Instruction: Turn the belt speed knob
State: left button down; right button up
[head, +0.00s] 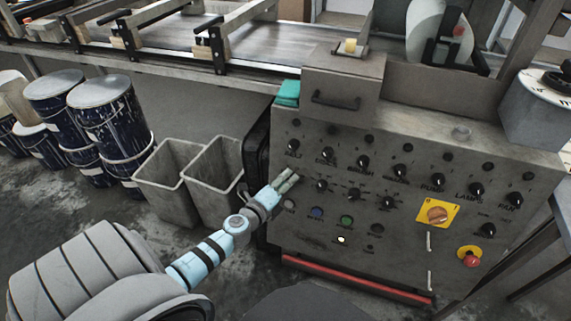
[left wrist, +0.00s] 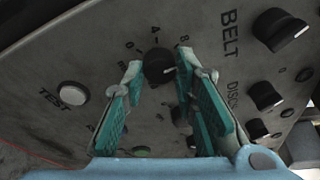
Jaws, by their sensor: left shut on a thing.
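The grey control panel (head: 400,245) stands at the right, with rows of black knobs. My left gripper (head: 293,177) reaches its left part, below the knob labelled BELT (head: 295,146). In the left wrist view, a small black knob (left wrist: 157,62) with a numbered dial around it sits between the fingertips of my left gripper (left wrist: 162,70). The fingers are shut on this dial knob, one on each side. Its light pointer mark points to the right in that view. In the head view the gripper hides this knob. My right gripper is not in view.
A white TEST button (left wrist: 73,95) lies left of the dial. Two grey bins (head: 172,175) and blue drums (head: 110,120) stand left, before the conveyor (head: 170,45).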

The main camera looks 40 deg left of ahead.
pick_arm(q)
jog(key=m+g+p, duration=0.1)
jog(key=m+p, duration=0.3)
jog(key=m, duration=0.1)
jog(key=shift+r+m+p, duration=0.1)
jog(key=shift+m+p, duration=0.2)
jog(key=shift+p, duration=0.1)
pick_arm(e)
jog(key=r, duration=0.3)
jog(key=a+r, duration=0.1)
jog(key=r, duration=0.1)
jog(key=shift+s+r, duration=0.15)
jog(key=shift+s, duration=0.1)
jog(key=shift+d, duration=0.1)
pick_arm(q)
jog(key=c, duration=1.3)
grip_release()
jog(key=v, duration=1.2)
jog(key=shift+d, duration=0.15)
